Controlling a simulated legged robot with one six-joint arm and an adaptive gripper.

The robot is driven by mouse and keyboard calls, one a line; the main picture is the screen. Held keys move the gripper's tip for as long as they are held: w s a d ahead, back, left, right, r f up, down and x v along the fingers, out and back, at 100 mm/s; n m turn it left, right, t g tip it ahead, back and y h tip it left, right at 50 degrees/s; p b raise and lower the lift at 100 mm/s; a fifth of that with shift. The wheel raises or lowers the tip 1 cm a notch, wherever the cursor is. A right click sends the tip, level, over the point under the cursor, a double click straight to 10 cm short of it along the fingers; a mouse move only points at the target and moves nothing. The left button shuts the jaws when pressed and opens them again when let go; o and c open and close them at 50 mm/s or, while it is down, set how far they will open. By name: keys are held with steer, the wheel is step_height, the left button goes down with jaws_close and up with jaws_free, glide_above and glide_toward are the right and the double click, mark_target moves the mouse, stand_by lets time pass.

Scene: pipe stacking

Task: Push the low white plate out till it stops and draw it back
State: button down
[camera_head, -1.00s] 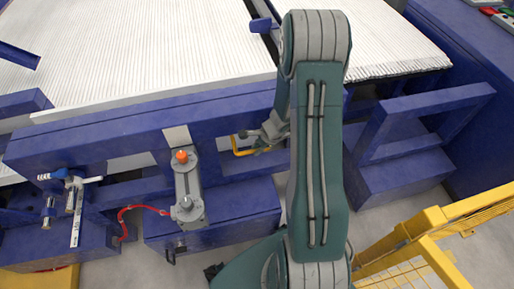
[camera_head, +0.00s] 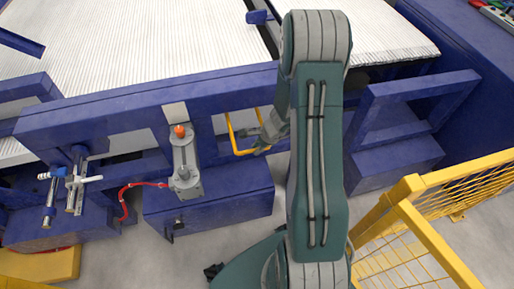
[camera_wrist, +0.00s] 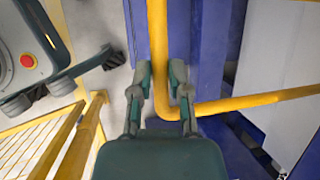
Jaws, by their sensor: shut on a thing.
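My gripper (camera_head: 266,134) is closed on a yellow bar handle (camera_head: 231,135) at the front of the blue frame. The handle also shows in the wrist view (camera_wrist: 235,104), where one bar passes between the fingers of my gripper (camera_wrist: 161,75). A low pale strip (camera_head: 125,143) shows under the blue front beam and may be part of the white plate. A large pale surface (camera_wrist: 280,75) lies at the right in the wrist view; I cannot tell whether it is the plate. My arm hides the area right of the handle.
A grey fitting with an orange knob (camera_head: 180,131) and a red hose (camera_head: 126,196) stand left of the handle. The ribbed white bed (camera_head: 130,50) lies behind the beam. A yellow fence (camera_head: 440,215) stands at the right. Open floor lies in front.

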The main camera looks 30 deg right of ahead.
steer(key=shift+s+f, duration=0.1)
steer(key=shift+s, duration=0.2)
steer(key=c, duration=0.6)
jaws_free()
steer(key=shift+a, duration=0.1)
steer(key=v, duration=1.2)
steer(key=shift+w, duration=0.1)
